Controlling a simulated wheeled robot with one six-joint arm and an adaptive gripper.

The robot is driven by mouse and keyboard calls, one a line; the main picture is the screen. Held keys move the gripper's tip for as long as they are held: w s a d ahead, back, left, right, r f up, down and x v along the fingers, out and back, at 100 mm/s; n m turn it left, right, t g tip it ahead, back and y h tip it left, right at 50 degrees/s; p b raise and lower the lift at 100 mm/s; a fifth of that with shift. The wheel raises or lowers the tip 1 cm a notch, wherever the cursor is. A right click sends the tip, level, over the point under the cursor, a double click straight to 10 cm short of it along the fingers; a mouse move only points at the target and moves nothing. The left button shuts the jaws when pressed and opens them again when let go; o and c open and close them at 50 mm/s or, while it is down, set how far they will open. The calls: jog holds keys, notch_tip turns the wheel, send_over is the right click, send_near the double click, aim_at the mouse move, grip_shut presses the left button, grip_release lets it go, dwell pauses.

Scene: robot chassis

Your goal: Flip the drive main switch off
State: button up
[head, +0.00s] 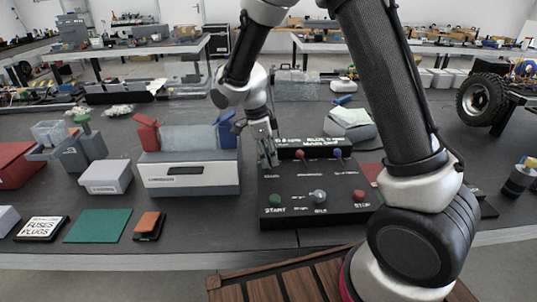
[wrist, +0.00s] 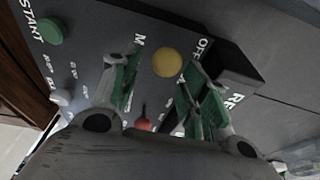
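A black control panel (head: 290,215) stands on the dark table in the head view. My gripper (head: 269,158) is over its left part, pointing down. In the wrist view a round yellow knob (wrist: 167,62) lies between the fingertips of my gripper (wrist: 165,62), which are spread apart. A gap shows at the knob's left, and the right finger is close to it; contact cannot be told. White lettering reading "OFF" stands beside the knob, and a partly hidden label starts with "M". The knob's stem is hidden, and the head view does not clearly show the knob.
The panel also bears a green START button (head: 275,199), a red STOP button (head: 359,195), a grey knob (head: 319,196), a red knob (head: 300,154) and a blue knob (head: 338,153). A grey case (head: 190,180) stands left of the panel.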

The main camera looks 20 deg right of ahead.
jog(key=v, duration=1.2)
jog(key=s+d+r+n+t+y, duration=0.1)
jog(key=s+d+r+n, duration=0.4)
jog(key=s+d+n, duration=0.5)
jog(key=s+d+r+n+t+y, duration=0.1)
jog(key=s+d+r+n+t, duration=0.2)
jog(key=s+d+n, duration=0.7)
jog(key=s+d+r, duration=0.1)
jog(key=s+r, duration=0.1)
jog(key=s, duration=0.3)
jog(key=shift+r+t+y, duration=0.3)
jog(key=shift+t, duration=0.1)
